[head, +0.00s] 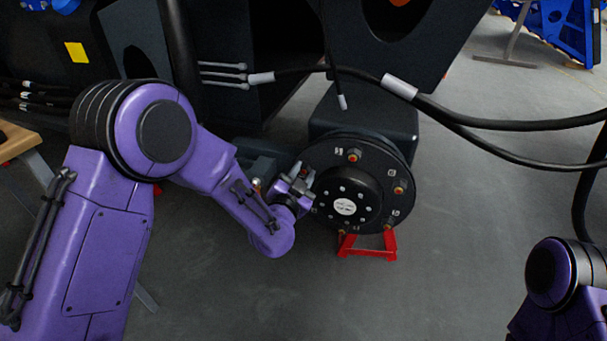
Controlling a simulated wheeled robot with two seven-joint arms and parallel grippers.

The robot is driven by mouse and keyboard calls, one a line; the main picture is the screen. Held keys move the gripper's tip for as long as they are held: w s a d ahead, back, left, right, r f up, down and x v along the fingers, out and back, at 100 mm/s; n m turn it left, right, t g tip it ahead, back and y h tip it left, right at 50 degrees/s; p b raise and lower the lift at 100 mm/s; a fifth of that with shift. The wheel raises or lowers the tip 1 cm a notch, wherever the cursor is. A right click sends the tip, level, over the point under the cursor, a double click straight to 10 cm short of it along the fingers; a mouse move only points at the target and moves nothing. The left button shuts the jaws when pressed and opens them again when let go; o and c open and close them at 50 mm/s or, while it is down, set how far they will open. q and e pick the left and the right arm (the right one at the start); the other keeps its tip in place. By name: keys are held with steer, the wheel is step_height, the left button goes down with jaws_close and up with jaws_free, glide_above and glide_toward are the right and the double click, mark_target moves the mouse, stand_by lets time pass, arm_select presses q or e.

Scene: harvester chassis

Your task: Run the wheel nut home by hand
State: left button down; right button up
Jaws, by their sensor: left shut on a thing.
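The dark round wheel hub (375,172) faces me at the middle of the head view, with a pale disc at its centre. Copper-coloured wheel nuts sit around its face, among them an upper nut (354,155) and a right-hand nut (399,188). My left gripper (304,180) is at the hub's left edge, its fingers against the face. It is shut on a wheel nut there, which the fingers and wrist largely hide. How far that nut sits on its stud cannot be seen. My right gripper is out of view; only part of that arm shows at lower right.
A red stand (378,243) is on the floor below the hub. Black hoses (470,113) with pale sleeves cross above and right of it. The dark chassis (225,100) fills the area behind. The grey floor (450,240) to the right is clear.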

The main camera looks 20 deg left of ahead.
arm_select(q)
steer(key=shift+f, duration=0.1)
steer(key=shift+d+m, duration=0.1)
steer(key=shift+m, duration=0.3)
steer(key=shift+m+p, duration=0.45)
steer(key=shift+m, duration=0.55)
steer(key=m, duration=0.3)
steer(key=c, duration=0.7)
jaws_free()
steer(key=shift+w, duration=0.1)
steer(key=shift+c, duration=1.2)
